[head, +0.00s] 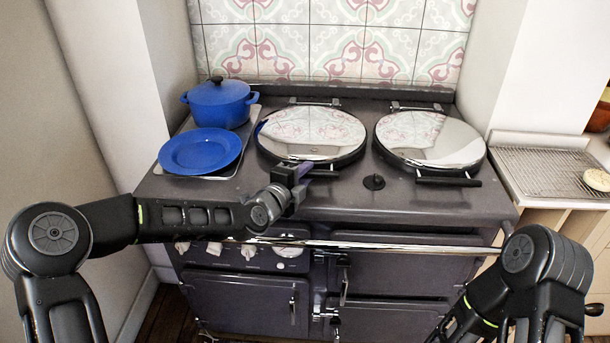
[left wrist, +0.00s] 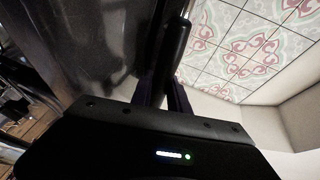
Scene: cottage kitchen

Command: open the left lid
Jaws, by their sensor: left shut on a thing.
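The left lid (head: 311,130) is a round, mirror-like chrome disc with a dark rim, lying flat and closed on the dark range cooker (head: 240,195). Its dark bar handle (head: 322,172) sticks out at the lid's front edge. My left gripper (head: 292,172) reaches in from the left and is shut on the left end of that handle. In the left wrist view the dark handle bar (left wrist: 178,45) runs up from between my fingers (left wrist: 163,95). My right arm shows at the lower right of the head view, but its gripper is out of frame.
A blue pot (head: 219,104) and blue plate (head: 200,152) stand left of the left lid. A chrome rail (head: 390,246) crosses the front. Tiled wall (head: 330,40) rises behind.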

